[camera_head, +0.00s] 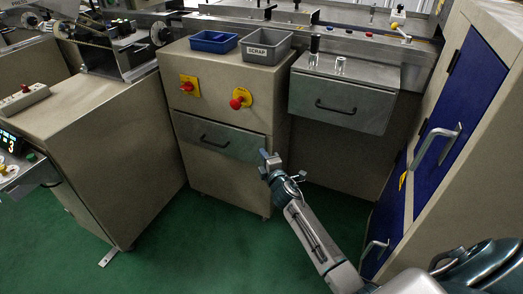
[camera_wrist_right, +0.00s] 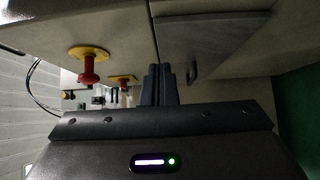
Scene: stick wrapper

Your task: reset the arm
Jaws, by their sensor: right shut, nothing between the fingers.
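My right arm comes in from the lower right in the head view. Its gripper (camera_head: 268,163) is in front of the beige cabinet (camera_head: 205,165), near the right end of the cabinet's steel drawer (camera_head: 222,140). In the right wrist view the dark fingers (camera_wrist_right: 159,85) are together and hold nothing. The drawer with its dark handle shows beyond them on the right side of that view. I cannot tell whether the gripper touches the cabinet. My left arm and gripper are not in view.
Red knobs (camera_head: 240,99) stick out of the cabinet front. A blue tray (camera_head: 213,41) and a grey SCRAP bin (camera_head: 266,46) stand on top. A steel drawer unit (camera_head: 342,95) is at right, and a cabinet with blue doors (camera_head: 460,95) at far right. Green floor (camera_head: 180,250) is clear.

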